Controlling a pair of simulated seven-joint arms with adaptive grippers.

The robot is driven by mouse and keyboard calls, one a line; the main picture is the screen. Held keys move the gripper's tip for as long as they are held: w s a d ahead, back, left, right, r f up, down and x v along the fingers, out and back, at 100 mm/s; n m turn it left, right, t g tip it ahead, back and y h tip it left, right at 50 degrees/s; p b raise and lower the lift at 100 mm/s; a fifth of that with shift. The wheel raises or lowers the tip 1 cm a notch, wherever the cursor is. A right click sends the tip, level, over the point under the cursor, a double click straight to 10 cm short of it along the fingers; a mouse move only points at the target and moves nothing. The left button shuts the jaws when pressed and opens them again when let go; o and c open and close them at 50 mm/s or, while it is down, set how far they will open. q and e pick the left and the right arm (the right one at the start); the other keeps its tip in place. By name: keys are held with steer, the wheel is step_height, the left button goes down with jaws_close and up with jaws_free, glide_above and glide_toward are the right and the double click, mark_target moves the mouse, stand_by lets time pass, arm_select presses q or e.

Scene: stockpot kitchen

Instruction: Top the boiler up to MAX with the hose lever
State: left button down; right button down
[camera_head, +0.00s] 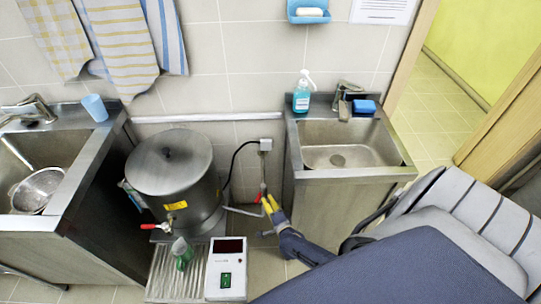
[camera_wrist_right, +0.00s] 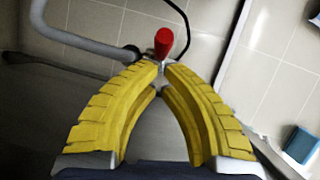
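The boiler (camera_head: 168,182) is a lidded steel pot on the floor unit between two sinks, with a yellow label and a front tap with a red handle (camera_head: 150,226). No MAX mark or water level is readable. A grey hose (camera_head: 240,211) runs right from the boiler; it also shows in the right wrist view (camera_wrist_right: 75,40). The red hose lever (camera_wrist_right: 163,42) stands at the fingertips of my right gripper (camera_wrist_right: 160,66). Its yellow fingers converge around the lever's lower end; in the head view the gripper (camera_head: 268,202) is right of the boiler. My left gripper is out of view.
The right sink (camera_head: 345,150) is close behind my right arm. A black cable (camera_head: 232,160) runs to a wall socket (camera_head: 266,144).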

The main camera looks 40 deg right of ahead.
steer(key=shift+w+d, duration=0.1)
steer(key=shift+w, duration=0.35)
steer(key=shift+a+m+h, duration=0.2)
steer(key=shift+m+h, duration=0.1)
steer(key=shift+h, duration=0.1)
